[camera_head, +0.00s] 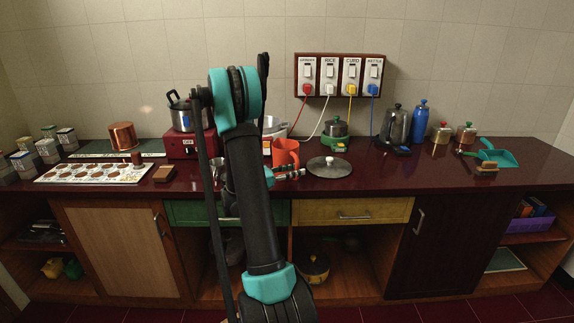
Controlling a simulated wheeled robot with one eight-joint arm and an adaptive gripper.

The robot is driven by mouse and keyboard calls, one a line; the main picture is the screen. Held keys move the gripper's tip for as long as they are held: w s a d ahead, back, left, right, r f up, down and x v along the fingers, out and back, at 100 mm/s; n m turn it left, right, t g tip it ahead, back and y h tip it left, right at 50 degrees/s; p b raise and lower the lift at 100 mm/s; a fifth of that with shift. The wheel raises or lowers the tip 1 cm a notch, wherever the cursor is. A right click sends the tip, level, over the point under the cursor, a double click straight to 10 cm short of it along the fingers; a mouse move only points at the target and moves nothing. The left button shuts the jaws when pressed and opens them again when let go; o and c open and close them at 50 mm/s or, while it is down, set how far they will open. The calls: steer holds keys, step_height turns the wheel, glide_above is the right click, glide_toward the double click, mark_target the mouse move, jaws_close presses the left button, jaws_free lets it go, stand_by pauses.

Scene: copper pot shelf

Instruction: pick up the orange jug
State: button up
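The orange jug (286,153) stands upright on the dark red countertop, just right of my raised arm in the head view. My black and teal arm rises through the middle of the picture and hides part of the counter left of the jug. My gripper is largely hidden behind the arm. A small teal part shows low beside the arm, just in front of the jug, with small dark and reddish pieces to its right. I cannot tell whether the fingers are open or shut, and no hold on the jug is visible.
A pot lid (329,167) lies right of the jug, with a green-based pot (336,133) behind it. A red stove box (190,145) stands left of my arm.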

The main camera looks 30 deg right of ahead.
steer(key=d, duration=0.4)
steer(key=shift+s+d+r, duration=0.25)
steer(key=shift+s+d, duration=0.05)
steer(key=shift+d, duration=0.1)
jaws_close()
